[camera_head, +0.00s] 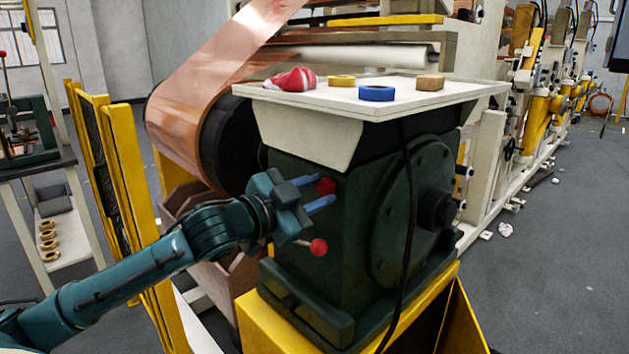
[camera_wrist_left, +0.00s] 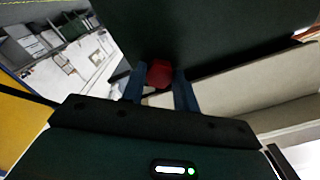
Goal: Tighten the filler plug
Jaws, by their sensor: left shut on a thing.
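The filler plug (camera_head: 325,186) is a red knob on the upper left face of the dark green gearbox housing (camera_head: 345,215). My left gripper (camera_head: 319,194) reaches in from the left with its blue fingers on either side of the plug and is shut on it. In the left wrist view the red plug (camera_wrist_left: 160,73) sits between the two blue fingertips, against the dark green housing. The plug's threads are hidden. My right gripper is in neither view.
A second red knob (camera_head: 318,247) sticks out below my gripper. A black cable (camera_head: 410,200) hangs down the front.

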